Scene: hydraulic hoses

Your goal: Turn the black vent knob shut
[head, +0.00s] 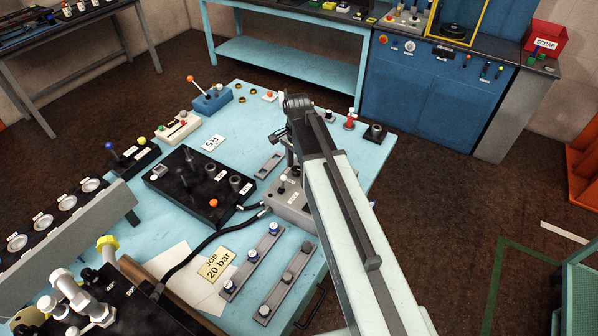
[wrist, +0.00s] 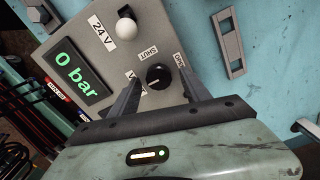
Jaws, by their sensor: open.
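The black vent knob (wrist: 158,76) sits on the grey panel of a control box (wrist: 98,48) in the wrist view. A light pointer mark shows on its lower left part. A SHUT label is above it, a VENT label to its left and another label, partly covered, to its right. My gripper (wrist: 158,67) is open, with one finger on each side of the knob. I cannot tell whether the fingers touch it. In the head view the grey control box (head: 290,203) stands on the blue table, partly behind my arm, and the knob is hidden there.
A green display (wrist: 69,74) on the box reads 0 bar. A white ball-topped lever (wrist: 126,28) stands near the knob. A black hose block (head: 190,185) and a slotted grey plate (wrist: 228,43) are close to the box. Hoses run to the box's left side.

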